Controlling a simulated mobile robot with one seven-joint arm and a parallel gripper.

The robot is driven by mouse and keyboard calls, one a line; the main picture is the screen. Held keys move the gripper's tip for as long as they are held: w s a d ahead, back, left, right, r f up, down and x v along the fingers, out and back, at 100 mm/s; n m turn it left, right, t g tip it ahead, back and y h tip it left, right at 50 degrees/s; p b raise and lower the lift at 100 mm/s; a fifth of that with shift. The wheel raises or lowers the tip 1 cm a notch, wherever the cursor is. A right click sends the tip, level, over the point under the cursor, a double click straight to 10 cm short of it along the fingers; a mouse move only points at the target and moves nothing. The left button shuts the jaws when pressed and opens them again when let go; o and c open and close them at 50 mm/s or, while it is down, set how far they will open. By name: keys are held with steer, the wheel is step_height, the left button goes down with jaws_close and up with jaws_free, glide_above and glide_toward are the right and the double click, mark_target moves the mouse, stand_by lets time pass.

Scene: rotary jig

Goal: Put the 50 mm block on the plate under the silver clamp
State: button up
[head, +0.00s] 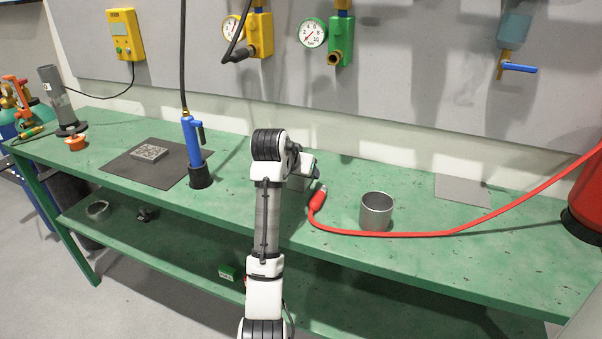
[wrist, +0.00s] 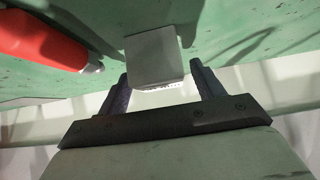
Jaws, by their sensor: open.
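A plain grey block (wrist: 153,56) shows in the wrist view, at the green bench top. My gripper (wrist: 159,72) is open, with one dark finger on each side of the block's near part. Narrow gaps show beside it, so the fingers do not appear to touch it. In the head view my gripper (head: 303,178) is mostly hidden behind my own arm, and I cannot make out the block there. A thin grey plate (head: 462,189) lies on the bench at the right. I cannot make out a silver clamp in either view.
A red hose with a red connector (head: 317,198) lies right of my gripper; the connector also shows in the wrist view (wrist: 40,42). A metal cup (head: 376,212) stands nearby. A blue tool (head: 194,147) and a dark mat (head: 118,168) with a patterned block (head: 148,153) are left.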

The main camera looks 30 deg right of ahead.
steer(key=v, duration=1)
steer(key=shift+a, duration=0.15)
